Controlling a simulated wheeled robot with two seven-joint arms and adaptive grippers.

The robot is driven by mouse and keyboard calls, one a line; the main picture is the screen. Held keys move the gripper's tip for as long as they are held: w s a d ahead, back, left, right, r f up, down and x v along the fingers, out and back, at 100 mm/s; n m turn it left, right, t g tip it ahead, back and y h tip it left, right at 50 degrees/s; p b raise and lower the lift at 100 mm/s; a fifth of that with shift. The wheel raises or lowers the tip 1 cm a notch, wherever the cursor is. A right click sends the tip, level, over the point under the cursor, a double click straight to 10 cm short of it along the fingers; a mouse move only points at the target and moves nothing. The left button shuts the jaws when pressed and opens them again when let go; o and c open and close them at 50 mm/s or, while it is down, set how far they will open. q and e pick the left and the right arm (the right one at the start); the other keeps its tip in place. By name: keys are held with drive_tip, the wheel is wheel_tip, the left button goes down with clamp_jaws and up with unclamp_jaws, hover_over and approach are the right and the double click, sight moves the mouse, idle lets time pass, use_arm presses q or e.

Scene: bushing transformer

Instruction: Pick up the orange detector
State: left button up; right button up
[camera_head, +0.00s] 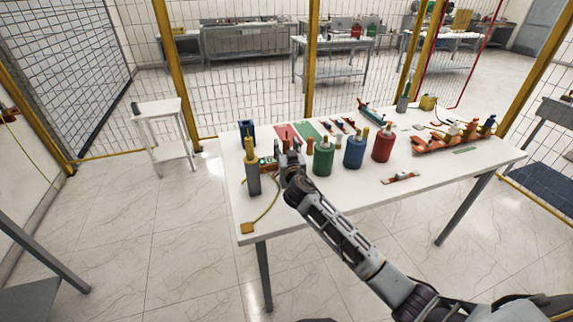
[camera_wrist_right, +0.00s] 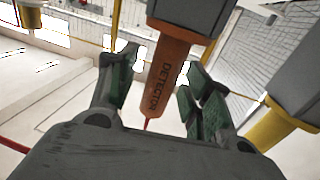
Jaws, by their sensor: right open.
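The orange detector (camera_wrist_right: 165,75) shows in the right wrist view, marked "DETECTOR", with a dark grey upper part and a thin red tip below. My right gripper (camera_wrist_right: 160,88) is open, with one finger on each side of the detector. Whether the fingers touch it, I cannot tell. In the head view my right gripper (camera_head: 286,153) is over the left part of the white table (camera_head: 350,203), and the detector is hard to make out there. My left gripper is not in view.
A grey post with a yellow top (camera_head: 252,172) stands close left of my right gripper. Green (camera_head: 323,158), blue (camera_head: 354,152) and red (camera_head: 382,145) cylinders stand to its right. A yellow-tagged cable (camera_head: 248,227) lies at the front left.

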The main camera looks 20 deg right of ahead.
idle(0.3)
clamp_jaws()
drive_tip(key=shift+r, duration=0.15)
wheel_tip(320, 180, up, 18)
drive_tip(key=shift+b, duration=0.35)
idle(0.6)
idle(0.6)
